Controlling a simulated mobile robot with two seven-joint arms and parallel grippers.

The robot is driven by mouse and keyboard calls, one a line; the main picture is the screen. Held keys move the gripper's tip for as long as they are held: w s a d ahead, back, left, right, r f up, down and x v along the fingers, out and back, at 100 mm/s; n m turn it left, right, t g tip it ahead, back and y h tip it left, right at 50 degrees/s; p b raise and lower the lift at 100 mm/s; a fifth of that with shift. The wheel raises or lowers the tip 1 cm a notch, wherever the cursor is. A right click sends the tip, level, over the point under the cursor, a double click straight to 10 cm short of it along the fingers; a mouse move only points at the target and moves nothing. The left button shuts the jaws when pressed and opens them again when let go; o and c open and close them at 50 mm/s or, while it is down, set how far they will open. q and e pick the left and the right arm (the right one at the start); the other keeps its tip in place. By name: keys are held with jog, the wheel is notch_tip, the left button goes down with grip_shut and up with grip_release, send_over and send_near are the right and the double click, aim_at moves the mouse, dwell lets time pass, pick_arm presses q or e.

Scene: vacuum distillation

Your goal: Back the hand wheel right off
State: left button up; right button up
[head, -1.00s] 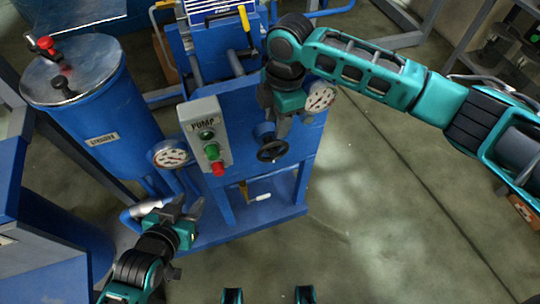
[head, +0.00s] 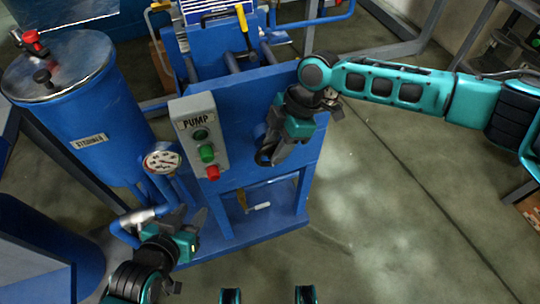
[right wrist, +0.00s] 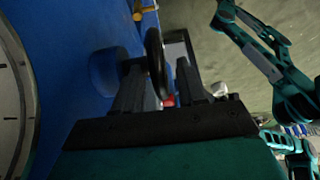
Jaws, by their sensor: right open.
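The black hand wheel (head: 262,156) is on the front of the blue pump stand, largely hidden behind my right gripper in the head view. My right gripper (head: 273,154) points down at it. In the right wrist view the hand wheel (right wrist: 154,52) shows nearly edge-on, between the two open fingers of my right gripper (right wrist: 160,80). I cannot tell whether either finger touches it. My left gripper (head: 192,215) is open and empty, low in front of the stand, left of the wheel.
A grey pump switch box (head: 200,140) with green and red buttons is left of the wheel. A dial gauge (head: 162,160) and a blue strainer tank (head: 75,100) stand further left. A gauge face (right wrist: 12,100) is close beside my right gripper. Open floor (head: 400,220) lies to the right.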

aim_at(264, 166)
jog(key=shift+x, duration=1.9)
jog(key=shift+c, duration=0.4)
grip_shut()
